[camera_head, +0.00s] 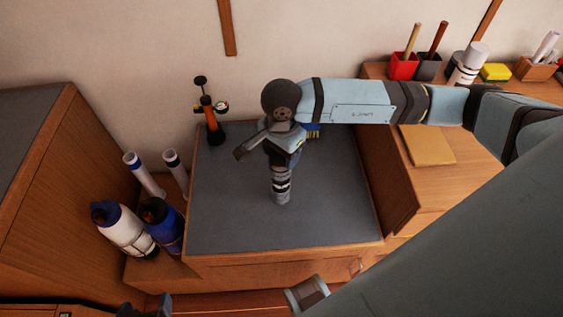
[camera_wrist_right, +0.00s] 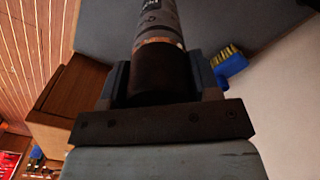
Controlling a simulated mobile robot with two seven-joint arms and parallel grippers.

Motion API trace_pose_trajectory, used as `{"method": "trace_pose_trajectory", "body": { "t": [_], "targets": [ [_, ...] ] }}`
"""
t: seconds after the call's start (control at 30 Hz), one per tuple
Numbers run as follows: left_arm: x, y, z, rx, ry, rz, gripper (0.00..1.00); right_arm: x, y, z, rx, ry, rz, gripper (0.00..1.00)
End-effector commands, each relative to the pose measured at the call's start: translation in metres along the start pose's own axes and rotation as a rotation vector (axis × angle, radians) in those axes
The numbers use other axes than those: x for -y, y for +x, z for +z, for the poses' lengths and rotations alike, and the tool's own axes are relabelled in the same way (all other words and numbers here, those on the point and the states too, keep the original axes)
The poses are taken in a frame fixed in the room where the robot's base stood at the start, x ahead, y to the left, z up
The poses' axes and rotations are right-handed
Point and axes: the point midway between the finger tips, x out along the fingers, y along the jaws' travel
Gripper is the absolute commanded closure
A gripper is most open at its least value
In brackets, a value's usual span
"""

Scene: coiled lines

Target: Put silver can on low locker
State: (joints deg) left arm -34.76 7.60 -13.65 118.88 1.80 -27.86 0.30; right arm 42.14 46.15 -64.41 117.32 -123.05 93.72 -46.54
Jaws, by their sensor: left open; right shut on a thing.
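The silver can (camera_head: 281,186) is a slim grey cylinder with dark bands, upright below my right gripper (camera_head: 281,160). My right gripper is shut on it. In the right wrist view the can (camera_wrist_right: 157,22) runs out from between the two fingers, with a dark end nearest the palm. The low locker (camera_head: 235,215) has a dark grey top with wooden edges in the middle of the head view. The can is over this top; whether its base touches cannot be told. My left gripper (camera_head: 147,309) is partly cut off at the bottom edge, open and away from the can.
A dark orange-and-black stand (camera_head: 210,122) and a blue brush (camera_head: 313,131) are at the locker's back. Bottles (camera_head: 125,228) and white tubes (camera_head: 143,173) stand left of it. A wooden desk (camera_head: 455,190) with pen cups is at right. The locker's front top is clear.

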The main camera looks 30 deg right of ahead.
Motion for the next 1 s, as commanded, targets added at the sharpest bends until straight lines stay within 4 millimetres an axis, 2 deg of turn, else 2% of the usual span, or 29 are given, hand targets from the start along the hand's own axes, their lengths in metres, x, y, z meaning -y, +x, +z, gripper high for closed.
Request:
{"method": "trace_pose_trajectory", "body": {
  "t": [0.13, 0.37, 0.73, 0.77, 0.8, 0.87, 1.0],
  "targets": [
    [-0.001, 0.000, -0.001, -0.002, -0.002, 0.000, 0.15, 0.000, 0.011, 0.000, 0.000, -0.001, 0.000, 0.94],
    [-0.002, 0.001, -0.001, -0.005, -0.008, 0.000, 0.15, 0.000, 0.043, 0.000, 0.000, 0.000, 0.000, 0.94],
    [-0.004, 0.004, 0.001, -0.010, -0.014, 0.000, 0.15, 0.000, 0.048, 0.000, 0.000, -0.001, -0.002, 0.94],
    [-0.004, 0.003, -0.001, -0.010, -0.013, 0.000, 0.15, 0.000, 0.047, 0.000, -0.001, -0.001, -0.001, 0.39],
    [-0.004, 0.003, -0.001, -0.010, -0.013, 0.000, 0.15, 0.000, 0.047, 0.000, 0.000, -0.001, -0.001, 0.30],
    [-0.004, 0.003, -0.002, -0.010, -0.011, 0.001, 0.15, 0.000, 0.047, 0.000, 0.000, -0.001, 0.000, 0.18],
    [-0.003, 0.002, -0.001, -0.010, -0.006, 0.001, 0.15, 0.000, 0.046, 0.000, 0.000, -0.001, 0.000, 0.18]
  ]
}}
